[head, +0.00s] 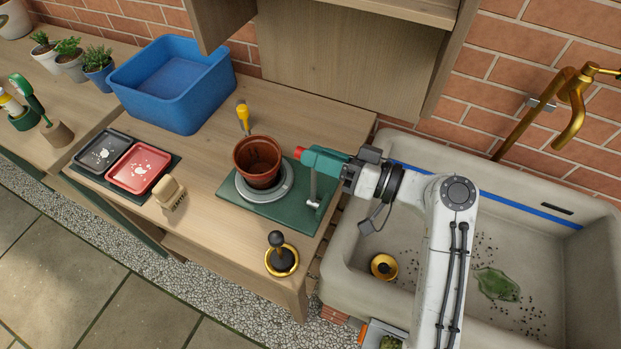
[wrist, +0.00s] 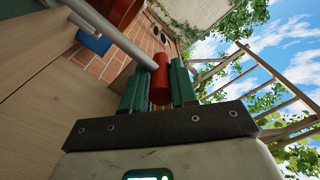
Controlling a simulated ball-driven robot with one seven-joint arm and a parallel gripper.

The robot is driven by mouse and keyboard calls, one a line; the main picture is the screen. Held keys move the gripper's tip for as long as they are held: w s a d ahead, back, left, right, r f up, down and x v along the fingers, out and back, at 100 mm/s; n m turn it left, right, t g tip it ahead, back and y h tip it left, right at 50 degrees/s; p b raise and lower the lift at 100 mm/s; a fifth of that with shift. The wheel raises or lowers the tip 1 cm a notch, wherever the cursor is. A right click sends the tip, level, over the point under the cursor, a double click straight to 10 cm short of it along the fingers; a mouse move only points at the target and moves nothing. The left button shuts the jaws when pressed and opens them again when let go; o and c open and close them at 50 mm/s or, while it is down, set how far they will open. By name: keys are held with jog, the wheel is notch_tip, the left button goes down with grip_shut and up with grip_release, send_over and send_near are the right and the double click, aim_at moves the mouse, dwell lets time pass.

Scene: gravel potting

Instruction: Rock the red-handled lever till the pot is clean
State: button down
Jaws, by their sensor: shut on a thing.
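The brown-red pot (head: 258,160) stands upright in a grey ring (head: 262,198) on a green base plate (head: 236,212). Its inside looks darker towards the bottom; I cannot tell how clean it is. The lever's metal rod (head: 313,190) rises from the right side of the plate. My gripper (head: 312,157) is shut on the red handle, whose end (head: 299,152) shows just right of the pot's rim. In the wrist view the red handle (wrist: 161,72) lies between my green fingers, with the grey rod (wrist: 108,34) running up left from it.
A yellow-handled tool (head: 243,116) stands behind the pot. A wooden block brush (head: 171,195), a red tray (head: 138,168) and a blue tub (head: 172,82) are to the left. A black-knobbed item (head: 280,256) stands in front. The sink (head: 350,262) is at right.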

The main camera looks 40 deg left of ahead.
jog(key=w+a+f+m+b, duration=0.2)
jog(key=w+f+m+b, duration=0.2)
jog(key=w, duration=0.5)
jog(key=shift+w+a+f+m+b, duration=0.25)
jog(key=shift+m+b, duration=0.8)
jog(key=shift+m, duration=0.85)
jog(key=c, duration=0.9)
grip_release()
jog(key=shift+w+r, duration=0.1)
jog(key=shift+r, duration=0.05)
jog(key=shift+c, duration=0.2)
jog(key=shift+d, duration=0.1)
jog(key=b+v, duration=0.1)
jog(key=v, duration=0.9)
jog(key=shift+d, duration=0.35)
